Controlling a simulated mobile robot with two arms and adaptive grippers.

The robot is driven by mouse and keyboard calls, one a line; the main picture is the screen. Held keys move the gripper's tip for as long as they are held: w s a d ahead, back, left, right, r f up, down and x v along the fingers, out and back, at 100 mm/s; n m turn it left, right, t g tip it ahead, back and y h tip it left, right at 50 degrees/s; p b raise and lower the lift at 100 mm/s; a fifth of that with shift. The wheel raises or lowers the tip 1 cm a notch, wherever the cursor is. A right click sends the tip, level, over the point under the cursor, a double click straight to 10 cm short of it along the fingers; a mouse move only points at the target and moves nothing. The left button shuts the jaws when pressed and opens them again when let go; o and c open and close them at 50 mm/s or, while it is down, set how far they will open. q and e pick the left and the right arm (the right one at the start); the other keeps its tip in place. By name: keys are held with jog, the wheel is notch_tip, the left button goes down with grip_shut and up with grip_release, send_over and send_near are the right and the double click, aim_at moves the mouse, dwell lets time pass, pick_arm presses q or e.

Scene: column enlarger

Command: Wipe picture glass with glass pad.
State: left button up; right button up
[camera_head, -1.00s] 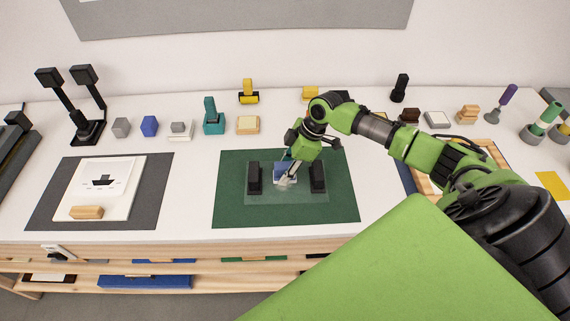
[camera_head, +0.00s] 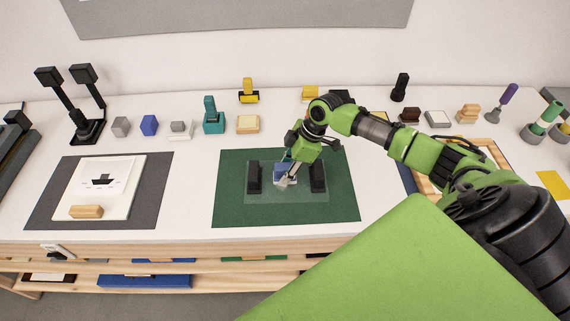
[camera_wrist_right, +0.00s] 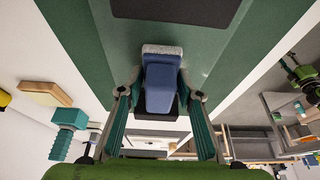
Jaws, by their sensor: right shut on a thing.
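The picture glass (camera_head: 260,196) is a clear sheet lying flat on a green mat (camera_head: 230,215), with a black block on it at its left and at its right. The glass pad (camera_head: 285,171) has a blue body and shows between the two blocks. In the right wrist view the pad (camera_wrist_right: 162,84) has a pale, fuzzy face at its far end. My right gripper (camera_head: 287,182) is shut on the pad, low over the middle of the glass. I cannot tell whether the pad touches the glass. My left gripper is not in view.
The left black block (camera_head: 254,178) and right black block (camera_head: 317,177) stand close beside the pad. A dark mat (camera_head: 48,205) with a ship print (camera_head: 108,185) lies at the left. Several small tools and blocks line the back. White table is clear between the mats.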

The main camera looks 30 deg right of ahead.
aim_at(302, 179)
dwell(0.5)
jog(key=shift+w+a, duration=0.6)
jog(key=shift+a, duration=0.35)
jog(key=shift+w+a, duration=0.55)
jog(key=shift+a, duration=0.35)
jog(key=shift+s+d+p, duration=0.2)
jog(key=shift+s+d, duration=0.25)
jog(key=shift+d, duration=0.25)
jog(key=shift+s+d+p, duration=0.25)
jog(key=shift+s+d, duration=0.15)
jog(key=shift+d, duration=0.25)
jog(key=shift+s+d+p, duration=0.2)
jog(key=shift+s+d, duration=0.25)
jog(key=shift+d, duration=0.25)
jog(key=shift+f, duration=0.35)
jog(key=shift+s+d, duration=0.7)
jog(key=shift+d, duration=0.3)
jog(key=shift+s+d, duration=0.65)
jog(key=shift+d, duration=0.3)
